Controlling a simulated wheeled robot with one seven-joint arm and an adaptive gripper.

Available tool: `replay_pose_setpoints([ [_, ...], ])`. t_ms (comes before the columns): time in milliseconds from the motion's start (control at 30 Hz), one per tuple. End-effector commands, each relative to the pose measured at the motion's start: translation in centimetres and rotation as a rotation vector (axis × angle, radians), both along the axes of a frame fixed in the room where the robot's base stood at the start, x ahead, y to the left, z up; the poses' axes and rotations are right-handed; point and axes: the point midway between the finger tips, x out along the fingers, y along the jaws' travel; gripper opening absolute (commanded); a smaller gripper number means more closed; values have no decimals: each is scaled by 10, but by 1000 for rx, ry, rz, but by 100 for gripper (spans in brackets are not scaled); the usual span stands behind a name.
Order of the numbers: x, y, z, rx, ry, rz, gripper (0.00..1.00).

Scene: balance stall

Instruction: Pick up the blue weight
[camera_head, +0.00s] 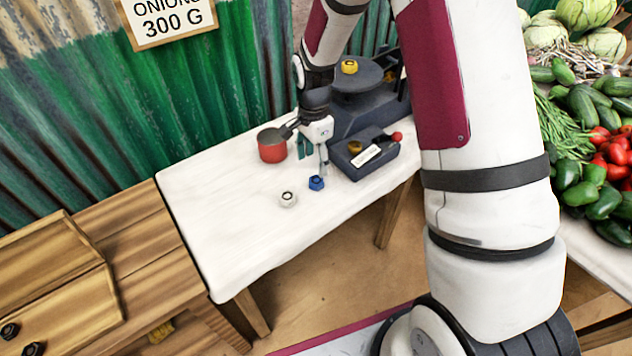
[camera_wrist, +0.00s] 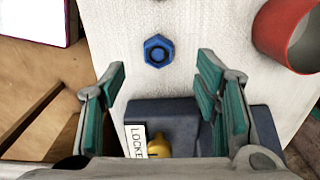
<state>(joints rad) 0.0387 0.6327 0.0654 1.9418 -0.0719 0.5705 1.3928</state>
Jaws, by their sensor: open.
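The blue weight (camera_head: 316,183) is a small hex-nut shape on the white-covered table (camera_head: 215,215), near its front edge. In the wrist view the blue weight (camera_wrist: 158,51) lies beyond the fingertips, roughly centred between them and touching neither. My gripper (camera_head: 312,158) points down just behind the weight in the head view. In the wrist view my gripper (camera_wrist: 158,80) has its teal-padded fingers wide apart with nothing held.
A white weight (camera_head: 288,199) sits left of the blue one. A red pot (camera_head: 272,146) stands behind. A dark box with a "LOCKED" label (camera_head: 364,153) and a brass knob is close on the right. A dark scale (camera_head: 362,95) with a yellow weight (camera_head: 349,67) is behind it.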

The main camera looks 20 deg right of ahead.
Motion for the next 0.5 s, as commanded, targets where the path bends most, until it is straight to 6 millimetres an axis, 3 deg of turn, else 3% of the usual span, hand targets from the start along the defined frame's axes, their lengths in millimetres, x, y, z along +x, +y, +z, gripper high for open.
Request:
replay_pose_setpoints([
  [267, 0, -1, -21, 0, 0, 2, 57],
  [500, -1, -6, -55, 1, 1, 2, 57],
])
